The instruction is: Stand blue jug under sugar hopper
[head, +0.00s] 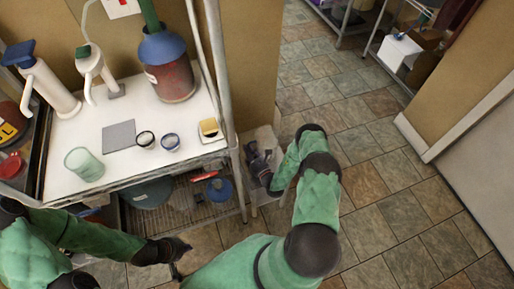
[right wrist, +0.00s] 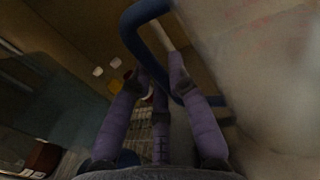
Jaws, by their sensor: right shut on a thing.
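My right gripper (head: 262,170) is low beside the right end of the white table, over a pale box-like stand. In the right wrist view its fingers (right wrist: 165,100) close around a blue handle (right wrist: 132,35), beside a large pale surface; I take this for the blue jug, though its body is hard to make out. In the head view the held thing is mostly hidden by the gripper. My left gripper (head: 178,250) is in front of the table, low, its fingers too dark to read. I cannot tell surely which container is the sugar hopper.
The white tabletop (head: 100,110) bears a red-brown container (head: 172,82) with a blue top, white dispensers (head: 50,88), a grey square (head: 118,135), a pale green cup (head: 84,163) and small bowls. A wire shelf lies below. The tiled floor (head: 380,190) at right is clear.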

